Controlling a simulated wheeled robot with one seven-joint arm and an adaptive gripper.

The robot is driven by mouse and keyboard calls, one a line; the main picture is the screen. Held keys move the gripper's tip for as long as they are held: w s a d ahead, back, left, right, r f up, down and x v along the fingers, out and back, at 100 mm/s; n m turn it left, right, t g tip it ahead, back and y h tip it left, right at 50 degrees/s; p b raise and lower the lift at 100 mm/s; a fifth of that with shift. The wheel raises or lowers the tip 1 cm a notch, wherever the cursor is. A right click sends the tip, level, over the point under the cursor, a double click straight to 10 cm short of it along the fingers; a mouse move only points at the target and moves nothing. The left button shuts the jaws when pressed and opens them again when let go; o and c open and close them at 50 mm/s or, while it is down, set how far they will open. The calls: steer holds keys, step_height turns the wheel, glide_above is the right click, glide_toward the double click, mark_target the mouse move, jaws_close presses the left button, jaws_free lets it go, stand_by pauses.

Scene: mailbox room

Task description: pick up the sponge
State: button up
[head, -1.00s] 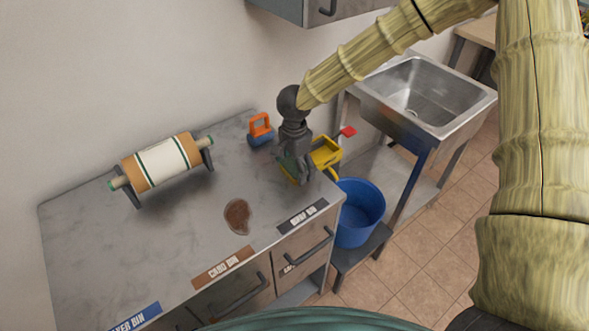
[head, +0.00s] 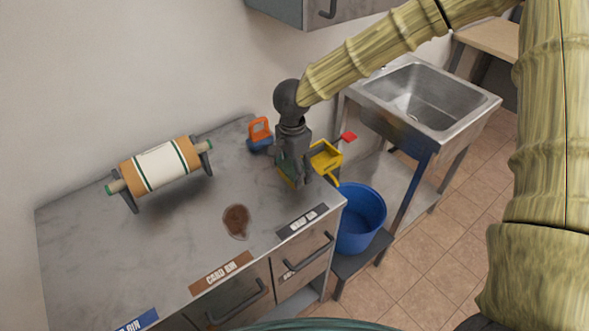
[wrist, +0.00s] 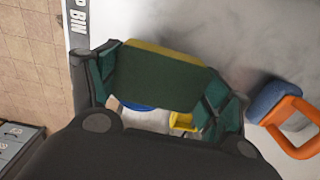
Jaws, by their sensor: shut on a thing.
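The sponge (wrist: 155,77), dark green with a yellow layer, sits between the fingers of my gripper (wrist: 165,88) in the wrist view. The gripper is shut on it. In the head view, my gripper (head: 296,178) points down over the right end of the grey counter (head: 180,240). There the sponge (head: 284,172) is mostly hidden behind the fingers, with only a sliver of green and yellow showing. I cannot tell whether it touches the counter.
An orange-handled blue brush (head: 260,137) stands behind the gripper. A brown spill (head: 236,221) lies on the counter, with a paper roll (head: 160,167) at left. A yellow mop wringer (head: 326,160), blue bucket (head: 360,215) and steel sink (head: 425,100) are at right.

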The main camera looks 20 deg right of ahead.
steer(key=s+a, duration=0.2)
steer(key=s, duration=0.2)
steer(key=s+a+b, duration=0.1)
steer(key=s+a, duration=0.1)
steer(key=s, duration=0.2)
steer(key=s+a+r+b, duration=0.1)
steer(key=s+a, duration=0.1)
steer(key=s, duration=0.2)
steer(key=shift+a+r, duration=0.1)
steer(key=shift+w, duration=0.1)
steer(key=shift+c, duration=0.5)
